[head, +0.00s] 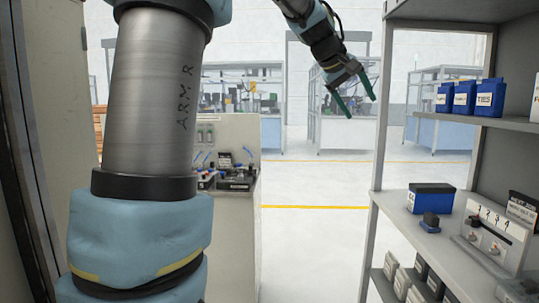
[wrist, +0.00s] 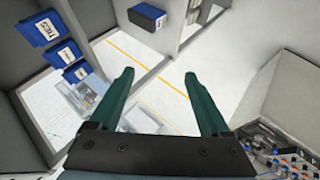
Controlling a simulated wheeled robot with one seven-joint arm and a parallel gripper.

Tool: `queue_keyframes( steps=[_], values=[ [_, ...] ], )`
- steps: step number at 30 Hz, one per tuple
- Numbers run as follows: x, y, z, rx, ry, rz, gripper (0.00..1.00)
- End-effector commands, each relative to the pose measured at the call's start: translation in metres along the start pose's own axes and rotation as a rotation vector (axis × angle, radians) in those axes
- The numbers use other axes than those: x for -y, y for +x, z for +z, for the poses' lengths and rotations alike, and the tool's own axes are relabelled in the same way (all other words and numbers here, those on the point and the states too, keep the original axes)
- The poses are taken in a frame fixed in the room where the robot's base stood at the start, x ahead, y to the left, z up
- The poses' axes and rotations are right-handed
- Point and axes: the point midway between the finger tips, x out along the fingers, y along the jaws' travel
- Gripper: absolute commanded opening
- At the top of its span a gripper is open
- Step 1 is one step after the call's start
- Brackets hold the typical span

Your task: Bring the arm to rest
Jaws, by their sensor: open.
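My gripper (head: 357,104) hangs in the air at the upper middle of the head view, left of the shelf unit. Its two green fingers are spread apart with nothing between them. The wrist view shows the same gripper (wrist: 160,88), open and empty, with floor and shelving beyond the fingers. My arm's large blue and grey links fill the left of the head view and hide part of what stands behind them.
A grey shelf unit (head: 440,124) stands at the right, holding blue bins (head: 464,98) and a dark blue box (head: 431,197). A cabinet with equipment (head: 236,178) stands behind my arm. Open floor (head: 310,235) lies between them. Workbenches (head: 344,131) stand far back.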

Motion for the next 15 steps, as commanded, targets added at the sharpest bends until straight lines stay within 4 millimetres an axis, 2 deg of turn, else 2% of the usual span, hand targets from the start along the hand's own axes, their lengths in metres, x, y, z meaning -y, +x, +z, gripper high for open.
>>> queue_keyframes(
  steps=[1, 5, 6, 11, 12, 15],
  values=[
    [0.037, 0.01, 0.008, 0.006, 0.006, -0.065, 0.81],
    [0.128, 0.026, 0.032, 0.029, 0.036, -0.216, 0.81],
    [0.156, 0.028, 0.042, 0.041, 0.045, -0.261, 0.81],
    [0.261, 0.027, 0.093, 0.109, 0.09, -0.421, 0.81],
    [0.285, 0.024, 0.109, 0.134, 0.103, -0.456, 0.81],
    [0.339, 0.014, 0.151, 0.194, 0.132, -0.53, 0.81]
  ],
)
